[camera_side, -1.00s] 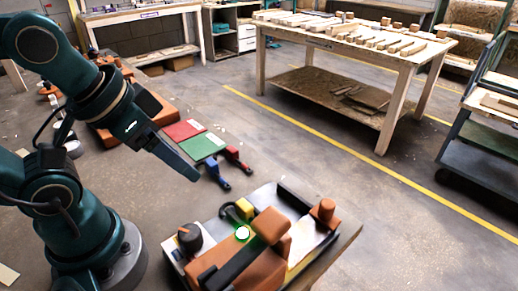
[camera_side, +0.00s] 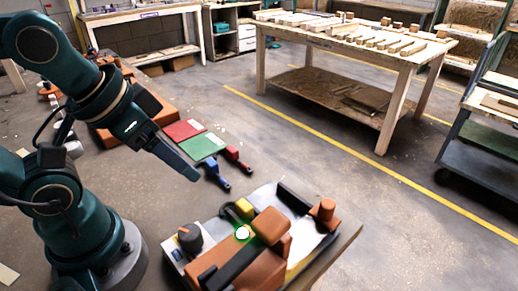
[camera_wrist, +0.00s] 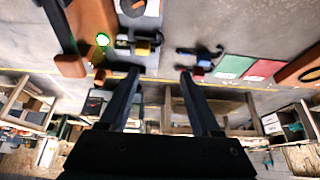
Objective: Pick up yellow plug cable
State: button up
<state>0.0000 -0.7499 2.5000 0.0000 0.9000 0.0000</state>
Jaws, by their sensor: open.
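The yellow plug (camera_wrist: 143,47) with a black cable lies beside the orange-brown device in the wrist view, upper left of centre. In the side view my gripper (camera_side: 188,172) hangs above the floor, up and left of the device, apart from the plug.
The device board (camera_side: 345,232) carries an orange-brown block, a black knob (camera_side: 190,236) and an orange cylinder (camera_side: 325,210). Blue and red tools (camera_side: 214,174) and red and green mats (camera_side: 203,146) lie behind it. A wooden table (camera_side: 390,50) stands further back. Floor right of the board is clear.

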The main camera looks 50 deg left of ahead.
dwell(0.3)
jog(key=n+g+h, duration=0.7)
jog(key=n+h, duration=0.4)
jog(key=n, duration=0.3)
send_over(242, 203)
jog(key=a, duration=0.1)
notch_tip(242, 203, down, 7)
jog(key=a+f+n, duration=0.1)
jog(key=a+f+n+h, duration=0.1)
jog(key=f, duration=0.1)
jog(key=f+n+t+h, duration=0.1)
jog(key=shift+w+a+f+n, duration=0.15)
jog(key=shift+a+f+n, duration=0.15)
jog(key=shift+a+f, duration=0.1)
jog(key=shift+f, duration=0.15)
jog(key=shift+x, duration=2.4)
grip_shut()
